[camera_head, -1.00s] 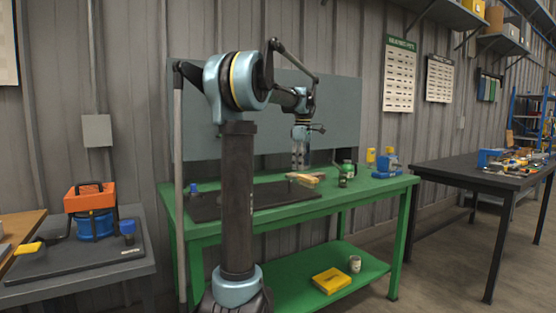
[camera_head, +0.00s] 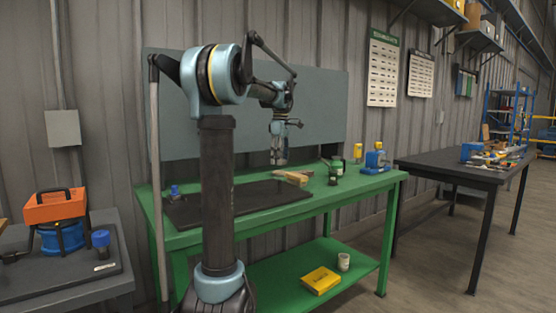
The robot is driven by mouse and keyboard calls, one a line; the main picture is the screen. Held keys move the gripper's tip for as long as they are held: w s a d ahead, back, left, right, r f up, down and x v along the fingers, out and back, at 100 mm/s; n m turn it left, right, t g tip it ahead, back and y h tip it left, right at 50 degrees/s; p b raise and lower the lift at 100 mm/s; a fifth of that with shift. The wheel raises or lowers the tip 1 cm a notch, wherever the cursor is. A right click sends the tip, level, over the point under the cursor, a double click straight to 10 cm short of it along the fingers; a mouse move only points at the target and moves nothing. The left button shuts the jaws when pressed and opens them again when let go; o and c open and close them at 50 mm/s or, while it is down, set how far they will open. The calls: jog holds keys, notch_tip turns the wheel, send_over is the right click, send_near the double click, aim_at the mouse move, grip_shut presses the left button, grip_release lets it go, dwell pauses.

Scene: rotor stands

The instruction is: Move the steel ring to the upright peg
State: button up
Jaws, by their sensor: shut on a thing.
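My gripper (camera_head: 279,157) points down over the green workbench (camera_head: 345,188), just behind and above a tan wooden item (camera_head: 291,177). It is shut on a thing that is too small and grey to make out. I cannot pick out the steel ring or the upright peg for certain in this view. A black mat (camera_head: 275,198) lies on the bench, partly hidden behind my arm column. A small blue item (camera_head: 175,191) stands at the mat's left end.
A green canister (camera_head: 337,167), a yellow item (camera_head: 358,153) and a blue device (camera_head: 375,160) stand at the bench's right. A yellow box (camera_head: 321,280) and a cup (camera_head: 343,262) sit on the lower shelf. A dark table (camera_head: 450,172) stands right, an orange toolbox (camera_head: 55,206) left.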

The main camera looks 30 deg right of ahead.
jog(key=shift+f, duration=0.15)
send_over(280, 192)
jog(key=shift+w+d+f, duration=0.1)
jog(key=shift+w+f, duration=0.15)
jog(key=shift+f, duration=0.9)
jog(key=shift+w+d+f, duration=0.1)
jog(key=shift+w+f, duration=0.1)
jog(key=shift+f, duration=0.95)
jog(key=shift+s, duration=0.1)
jog(key=shift+f, duration=3.65)
dwell(0.4)
jog(key=o, duration=1.1)
jog(key=o, duration=0.5)
jog(key=shift+c, duration=0.2)
